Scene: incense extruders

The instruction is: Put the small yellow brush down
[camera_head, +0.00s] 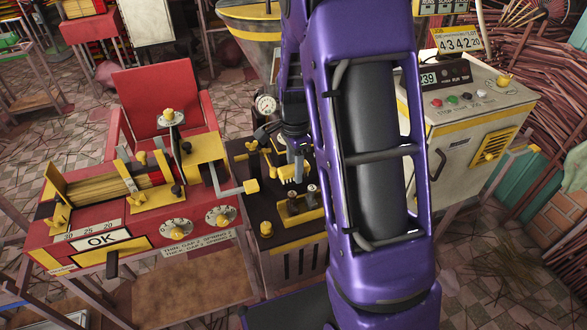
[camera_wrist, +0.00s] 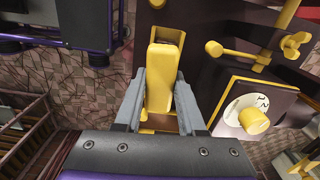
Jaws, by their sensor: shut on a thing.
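The small yellow brush (camera_wrist: 163,72) is a yellow block between my two grey fingers in the wrist view. My gripper (camera_wrist: 160,90) is shut on it. In the head view my gripper (camera_head: 294,150) points down over the dark-topped machine in the middle, and the yellow end of the brush (camera_head: 288,173) shows below it. The brush is above a small yellow holder (camera_head: 304,213) with dark slots on the machine's top. I cannot tell the exact gap between brush and machine. My purple arm hides the area to the right.
A round gauge (camera_head: 265,104) and yellow levers rise behind my gripper. A cream cabinet (camera_head: 470,130) stands right. In the wrist view a yellow dial knob (camera_wrist: 253,120) is right of my gripper.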

